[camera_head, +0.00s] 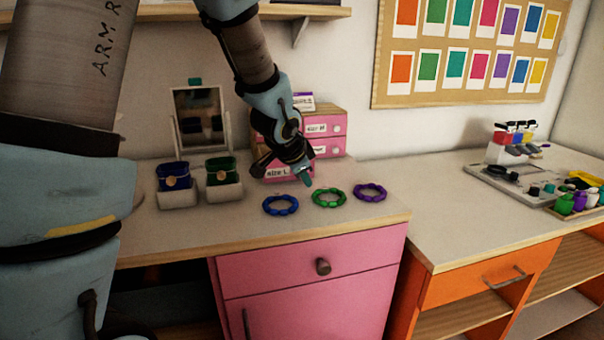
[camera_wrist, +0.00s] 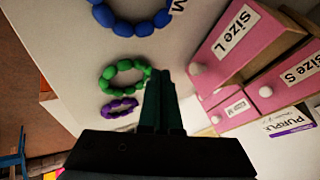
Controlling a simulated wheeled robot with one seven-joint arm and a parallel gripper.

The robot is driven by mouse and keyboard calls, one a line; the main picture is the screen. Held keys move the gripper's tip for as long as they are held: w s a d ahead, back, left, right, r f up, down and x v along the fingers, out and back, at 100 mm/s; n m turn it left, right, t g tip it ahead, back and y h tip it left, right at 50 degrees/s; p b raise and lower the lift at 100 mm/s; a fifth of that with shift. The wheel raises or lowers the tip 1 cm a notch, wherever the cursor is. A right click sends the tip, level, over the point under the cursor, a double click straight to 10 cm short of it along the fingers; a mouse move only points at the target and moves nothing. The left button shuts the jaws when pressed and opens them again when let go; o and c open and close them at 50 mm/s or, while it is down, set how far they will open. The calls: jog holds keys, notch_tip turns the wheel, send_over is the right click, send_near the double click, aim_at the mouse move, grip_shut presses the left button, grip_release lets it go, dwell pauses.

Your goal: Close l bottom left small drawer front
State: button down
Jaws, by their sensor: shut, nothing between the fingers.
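The small pink drawer unit (camera_head: 325,141) stands on the white tabletop against the wall. Its lower left drawer, labelled Size L (camera_head: 277,173), sticks out toward me past the other fronts; my arm covers part of it. In the wrist view the Size L front (camera_wrist: 247,42) shows large with a round white knob. The Size S front (camera_wrist: 292,82) and the Size M front (camera_wrist: 236,108) sit farther back. My gripper (camera_head: 306,179) is shut and empty, low over the table in front of the unit. Its fingers (camera_wrist: 160,75) are apart from the Size L knob.
Blue (camera_head: 281,204), green (camera_head: 329,197) and purple (camera_head: 370,192) bead bracelets lie on the table near my gripper. A larger pink cabinet (camera_head: 310,290) is below.

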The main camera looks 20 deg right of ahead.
jog(key=shift+w+d+f+p, duration=0.15)
jog(key=shift+w+p, duration=0.25)
jog(key=shift+w, duration=0.35)
jog(key=shift+w+d+f+p, duration=0.1)
jog(key=shift+w+p, duration=0.35)
jog(key=shift+w, duration=0.3)
jog(key=shift+w+d+f+p, duration=0.15)
jog(key=shift+w+p, duration=0.25)
jog(key=shift+w, duration=0.35)
jog(key=shift+r, duration=0.1)
